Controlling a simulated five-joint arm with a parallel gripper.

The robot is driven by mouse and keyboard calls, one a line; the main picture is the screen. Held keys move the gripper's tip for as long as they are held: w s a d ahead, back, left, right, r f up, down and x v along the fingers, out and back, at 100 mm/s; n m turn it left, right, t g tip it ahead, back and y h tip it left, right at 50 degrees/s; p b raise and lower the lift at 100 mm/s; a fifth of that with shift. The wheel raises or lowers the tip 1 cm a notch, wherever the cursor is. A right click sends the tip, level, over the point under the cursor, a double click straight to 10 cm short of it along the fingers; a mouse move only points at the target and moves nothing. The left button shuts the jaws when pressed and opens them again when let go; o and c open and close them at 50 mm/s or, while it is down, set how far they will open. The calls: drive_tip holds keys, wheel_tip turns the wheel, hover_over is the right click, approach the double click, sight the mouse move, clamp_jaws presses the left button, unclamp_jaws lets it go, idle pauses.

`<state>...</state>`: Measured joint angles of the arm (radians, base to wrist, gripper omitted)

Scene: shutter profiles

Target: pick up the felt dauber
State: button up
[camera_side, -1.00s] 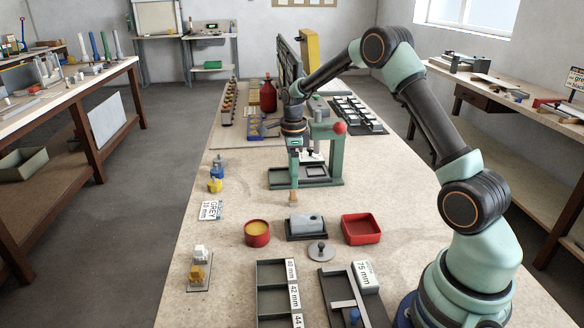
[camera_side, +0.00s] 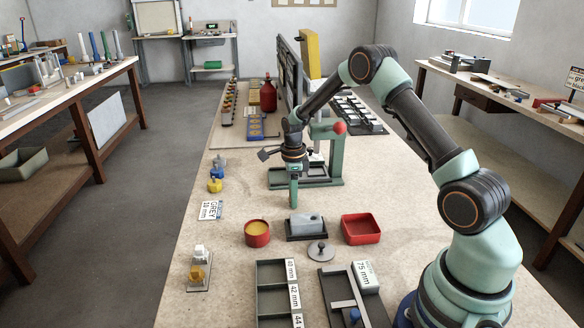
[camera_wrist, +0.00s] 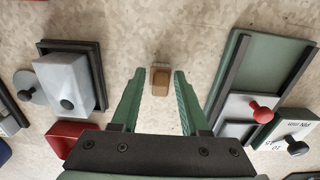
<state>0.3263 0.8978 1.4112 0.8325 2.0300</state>
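A small tan-brown block, which looks like the felt dauber (camera_wrist: 160,81), stands on the bench between my two green fingers in the wrist view. A narrow gap shows on each side of it, so neither finger appears to touch it. My gripper (camera_wrist: 160,73) is open. In the side view my gripper (camera_side: 293,204) points straight down, low over the bench, and the dauber is hidden by the fingers there.
A grey block in a black tray (camera_side: 306,224), a red cup with yellow contents (camera_side: 257,233) and a red bin (camera_side: 361,229) stand in front. A green press-like stand (camera_side: 328,165) is close behind.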

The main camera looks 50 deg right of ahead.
clamp_jaws()
wheel_tip(320, 180, up, 20)
idle(0.5)
